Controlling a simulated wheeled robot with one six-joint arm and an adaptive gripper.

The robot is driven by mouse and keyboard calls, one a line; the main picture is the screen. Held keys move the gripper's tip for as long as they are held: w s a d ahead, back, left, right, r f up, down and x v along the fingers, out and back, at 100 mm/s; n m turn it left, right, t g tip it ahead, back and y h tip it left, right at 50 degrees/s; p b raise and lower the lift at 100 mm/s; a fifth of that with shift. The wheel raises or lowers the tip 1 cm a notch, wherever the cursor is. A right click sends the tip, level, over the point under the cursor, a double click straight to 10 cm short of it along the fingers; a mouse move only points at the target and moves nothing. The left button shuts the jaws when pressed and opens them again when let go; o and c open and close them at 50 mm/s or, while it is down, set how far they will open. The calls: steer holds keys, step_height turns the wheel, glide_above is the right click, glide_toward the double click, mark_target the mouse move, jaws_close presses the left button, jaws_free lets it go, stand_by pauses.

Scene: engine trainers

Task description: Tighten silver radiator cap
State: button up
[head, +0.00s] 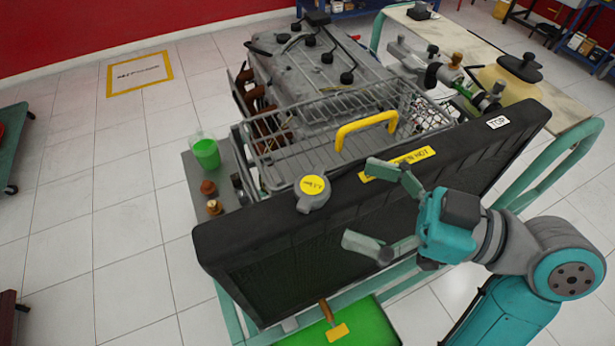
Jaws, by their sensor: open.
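The silver radiator cap (313,201) sits on top of the black radiator (462,142), left of its middle. It has a round yellow label on its top face. My gripper (372,204) is open and empty in front of the radiator, to the right of the cap and apart from it. One finger is raised near the radiator's top edge and the other is lower, in front of the radiator's face. Whether the cap is fully seated cannot be told from this view.
Behind the radiator are a wire basket, a yellow handle (366,128) and the engine (320,80). A cup of green liquid (205,152) stands on a grey side shelf to the left. A green tray (370,328) with a wooden-handled tool lies below.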

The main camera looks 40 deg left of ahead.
mark_target(318, 187)
steer(key=x, duration=0.6)
steer(key=shift+a, duration=0.3)
steer(key=shift+c, duration=0.3)
steer(key=c, duration=1.1)
